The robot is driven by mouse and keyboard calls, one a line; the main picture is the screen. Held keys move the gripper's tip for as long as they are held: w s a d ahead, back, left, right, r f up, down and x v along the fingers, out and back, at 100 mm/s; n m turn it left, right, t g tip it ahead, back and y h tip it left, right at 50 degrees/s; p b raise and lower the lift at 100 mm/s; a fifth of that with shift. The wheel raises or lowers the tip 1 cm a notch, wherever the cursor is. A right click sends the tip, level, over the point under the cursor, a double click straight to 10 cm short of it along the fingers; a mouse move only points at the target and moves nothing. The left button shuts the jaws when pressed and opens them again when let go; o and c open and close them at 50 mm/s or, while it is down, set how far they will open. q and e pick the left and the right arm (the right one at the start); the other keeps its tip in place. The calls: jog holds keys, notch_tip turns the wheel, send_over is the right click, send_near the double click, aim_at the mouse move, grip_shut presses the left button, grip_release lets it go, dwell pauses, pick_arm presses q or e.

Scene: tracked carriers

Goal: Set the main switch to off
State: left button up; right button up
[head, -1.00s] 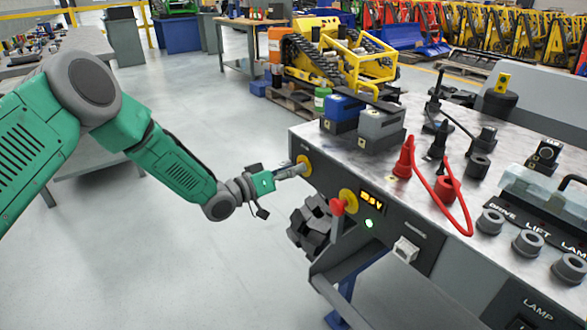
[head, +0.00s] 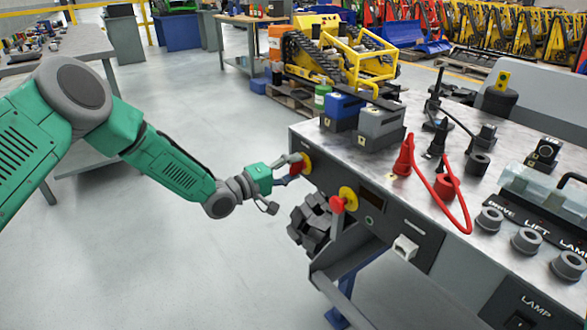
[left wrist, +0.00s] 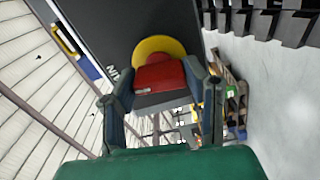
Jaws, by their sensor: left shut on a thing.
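The main switch is a red handle (left wrist: 160,76) on a yellow disc (left wrist: 158,48), mounted at the left end of the dark front panel (head: 400,228). In the head view the yellow disc (head: 307,161) shows just beyond my left gripper (head: 291,171), with part of the red handle (head: 297,166). In the left wrist view my left gripper (left wrist: 165,88) has a finger on each side of the handle and is shut on it. The panel's display (head: 371,198) and the round lamp (head: 368,221) below it are dark. My right gripper is not in view.
A second red knob on a yellow disc (head: 346,200) stands out from the panel to the right. A white socket (head: 404,247) is further right.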

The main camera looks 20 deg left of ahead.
pick_arm(q)
jog(key=shift+a+f+n, duration=0.1)
jog(key=shift+a+n, duration=0.15)
jog(key=shift+n, duration=0.75)
jog(key=o, duration=1)
jog(key=shift+o, duration=0.7)
jog(key=shift+w+f, duration=0.1)
jog(key=shift+a, duration=0.1)
